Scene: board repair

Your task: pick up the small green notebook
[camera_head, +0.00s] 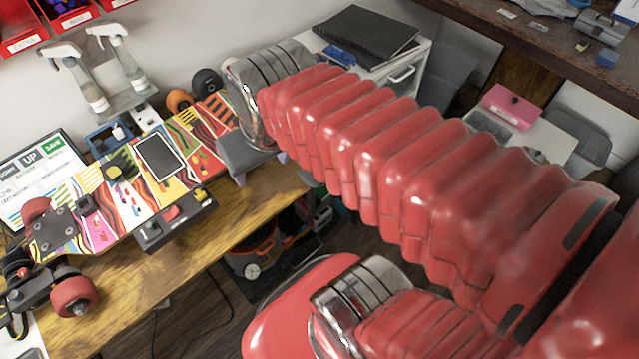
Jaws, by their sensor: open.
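I cannot make out a small green notebook in this view; my arm hides much of the middle. My red ribbed arm reaches from the right toward the workbench. My gripper (261,168) is at its far end, past the steel wrist, over the right end of the workbench. Its two fingertips stand apart and nothing shows between them. A large black notebook or folder (365,35) lies on a white cabinet behind the arm.
A colourful skateboard (205,155) with wheels lies along the wooden workbench (185,270), left of my gripper. Spray bottles (125,60) stand behind it. A monitor (40,165) is at far left. A pink box (512,103) sits at right behind my arm. A dark shelf (530,45) crosses the upper right.

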